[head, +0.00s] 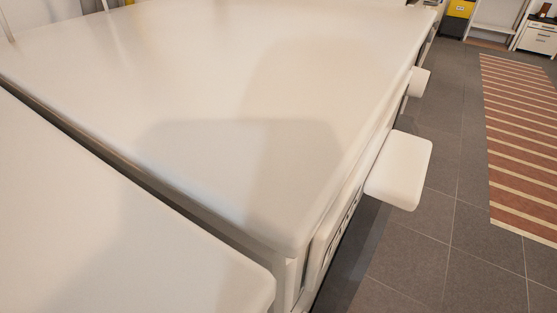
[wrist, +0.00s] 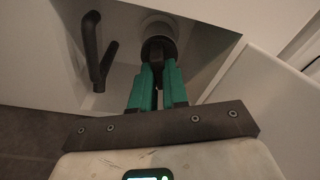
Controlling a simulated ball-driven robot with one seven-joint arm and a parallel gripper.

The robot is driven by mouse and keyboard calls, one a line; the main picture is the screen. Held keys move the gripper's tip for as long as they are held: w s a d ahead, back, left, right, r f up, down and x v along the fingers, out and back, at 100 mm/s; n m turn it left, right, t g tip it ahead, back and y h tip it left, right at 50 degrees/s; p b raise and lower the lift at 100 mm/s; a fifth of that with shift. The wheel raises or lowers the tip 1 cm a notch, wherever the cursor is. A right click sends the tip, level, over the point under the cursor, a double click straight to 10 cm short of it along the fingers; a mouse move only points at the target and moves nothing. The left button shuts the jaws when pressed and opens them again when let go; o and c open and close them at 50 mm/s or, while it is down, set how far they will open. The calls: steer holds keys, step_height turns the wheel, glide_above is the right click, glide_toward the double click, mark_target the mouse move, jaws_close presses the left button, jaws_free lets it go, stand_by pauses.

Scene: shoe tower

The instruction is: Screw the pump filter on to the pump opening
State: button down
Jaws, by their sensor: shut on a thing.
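In the wrist view, my gripper (wrist: 158,70) with its green fingers is shut on the dark round pump filter (wrist: 157,46). The filter is right in front of the pale round pump opening (wrist: 160,25) inside a recess in a white front. The filter overlaps the opening in the picture. I cannot tell whether it is seated in it or only close to it. My fingers hide part of the filter. My gripper does not show in the head view.
A dark hose-like piece (wrist: 94,50) sticks out left of the filter. The recess's white walls (wrist: 225,45) are close on the right. In the head view, white appliance tops (head: 200,80) fill the left, with a white flap (head: 400,170) jutting out. Grey tiles (head: 420,235) and a striped rug (head: 520,140) lie right.

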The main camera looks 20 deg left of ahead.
steer(key=shift+a+r+m+g+p, duration=0.1)
steer(key=shift+m+g+p, duration=0.2)
steer(key=shift+m, duration=0.75)
steer(key=shift+a+r+m+g+p, duration=0.1)
steer(key=shift+m+p, duration=0.25)
steer(key=shift+m, duration=0.7)
steer(key=shift+m+g+p, duration=0.3)
steer(key=shift+m+g, duration=0.3)
steer(key=shift+m, duration=2.1)
steer(key=shift+w+y, duration=0.1)
steer(key=shift+y, duration=0.2)
